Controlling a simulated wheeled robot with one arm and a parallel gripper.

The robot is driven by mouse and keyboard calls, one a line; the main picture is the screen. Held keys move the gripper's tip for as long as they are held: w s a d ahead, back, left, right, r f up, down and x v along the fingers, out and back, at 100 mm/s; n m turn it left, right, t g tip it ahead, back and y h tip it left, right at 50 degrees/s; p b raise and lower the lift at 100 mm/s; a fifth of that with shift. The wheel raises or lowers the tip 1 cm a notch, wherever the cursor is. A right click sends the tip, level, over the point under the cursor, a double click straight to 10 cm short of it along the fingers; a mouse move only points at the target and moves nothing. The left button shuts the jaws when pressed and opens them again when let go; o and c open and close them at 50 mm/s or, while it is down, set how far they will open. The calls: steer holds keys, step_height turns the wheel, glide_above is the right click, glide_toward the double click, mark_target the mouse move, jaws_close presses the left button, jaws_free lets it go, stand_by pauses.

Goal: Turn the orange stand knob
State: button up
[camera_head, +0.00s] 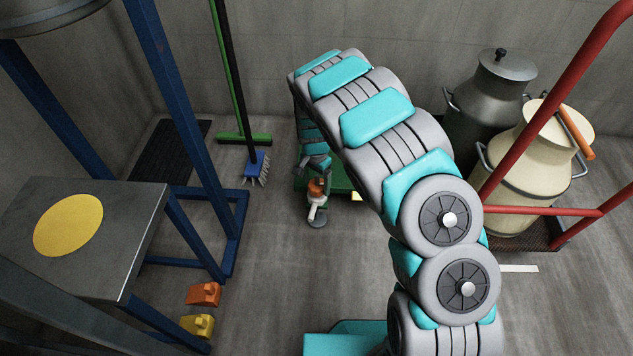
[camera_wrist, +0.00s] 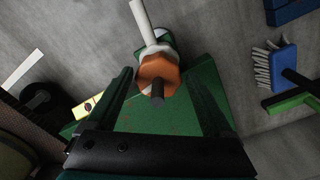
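The orange stand knob (camera_head: 316,187) sits on a green stand (camera_head: 341,183) on the floor, below the end of my arm. In the wrist view the orange knob (camera_wrist: 159,70) is lobed, with a dark rod at its middle and a white bar above it in the picture. My gripper (camera_wrist: 158,77) is open and empty. Its two dark fingers point towards the knob, one on each side in the picture. Whether they touch the knob I cannot tell. In the head view my gripper (camera_head: 315,160) is mostly hidden by its own housing, just above the knob.
A steel table with a yellow disc (camera_head: 68,225) stands on the left. Orange (camera_head: 204,294) and yellow (camera_head: 197,325) blocks lie on the floor. A blue brush (camera_head: 257,168) and green broom (camera_head: 243,138) stand behind. Milk cans (camera_head: 528,165) and a red-framed cart (camera_head: 540,210) are on the right.

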mark_target(316, 185)
steer(key=shift+o, duration=0.7)
steer(key=shift+r, duration=0.2)
step_height(316, 185, up, 7)
steer(key=shift+r, duration=0.15)
steer(key=shift+r, duration=0.15)
